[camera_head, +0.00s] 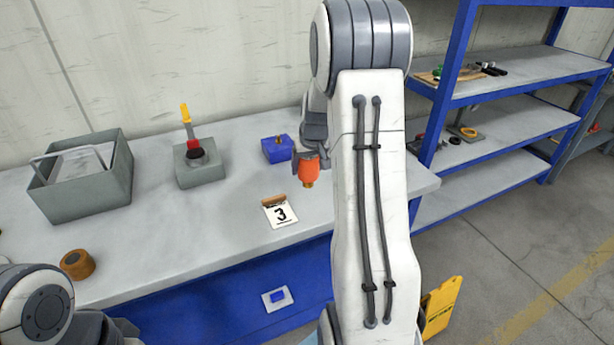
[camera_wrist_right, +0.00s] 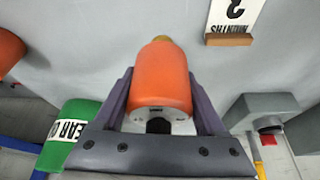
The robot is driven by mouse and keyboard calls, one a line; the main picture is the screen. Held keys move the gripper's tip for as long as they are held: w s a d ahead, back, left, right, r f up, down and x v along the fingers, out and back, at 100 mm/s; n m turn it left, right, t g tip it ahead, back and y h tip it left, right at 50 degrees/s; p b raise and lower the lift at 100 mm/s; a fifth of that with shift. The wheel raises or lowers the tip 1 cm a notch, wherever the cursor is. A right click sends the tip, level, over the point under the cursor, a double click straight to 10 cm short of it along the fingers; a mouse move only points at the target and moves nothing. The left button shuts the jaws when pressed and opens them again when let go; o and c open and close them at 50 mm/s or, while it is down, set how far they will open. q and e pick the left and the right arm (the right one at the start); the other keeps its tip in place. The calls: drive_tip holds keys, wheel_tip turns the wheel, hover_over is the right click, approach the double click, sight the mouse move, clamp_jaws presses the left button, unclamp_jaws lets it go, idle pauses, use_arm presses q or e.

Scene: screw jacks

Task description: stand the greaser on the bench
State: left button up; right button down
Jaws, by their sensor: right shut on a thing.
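The greaser, an orange cylinder with a yellowish tip (camera_head: 308,170), is in my right gripper (camera_head: 304,157), over the right part of the bench (camera_head: 235,245). In the right wrist view the greaser (camera_wrist_right: 161,80) sits between the two fingers, which are shut on it. Its tip points away from the wrist, downward in the head view. I cannot tell whether it touches the bench top. My left arm shows at the lower left, but its gripper is out of view.
The wrist view shows a green container (camera_wrist_right: 75,125) and another orange object (camera_wrist_right: 8,50). The front middle is clear.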

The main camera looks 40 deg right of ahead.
sight(310, 160)
wheel_tip(310, 160, down, 4)
drive_tip(key=shift+f, duration=0.1)
idle(0.4)
unclamp_jaws()
drive_tip(key=shift+f, duration=0.1)
drive_tip(key=shift+r, duration=0.45)
drive_tip(key=v, duration=1.1)
drive_tip(key=shift+s+a+r, duration=0.1)
drive_tip(key=shift+s+r, duration=0.05)
drive_tip(key=shift+r, duration=0.1)
